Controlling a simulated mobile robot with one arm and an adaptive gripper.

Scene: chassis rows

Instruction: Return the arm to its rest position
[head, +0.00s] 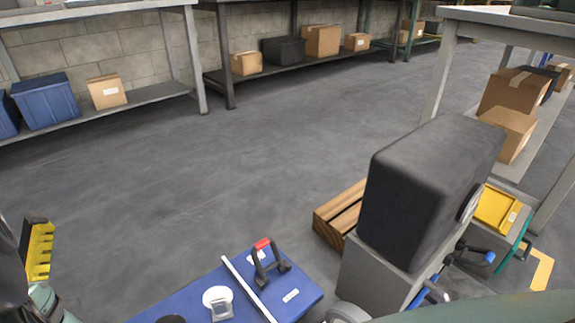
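A black and yellow ridged part and dark, grey-green shapes show at the lower left edge, cut off by the frame.
A blue board (300,289) with a red-topped black handle (268,262) and a white fitting (219,302) lies at the bottom. A dark block (425,190) stands right, beside a wooden pallet (340,213) and yellow tray (496,207). Shelves with boxes line the back. The middle floor is clear.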

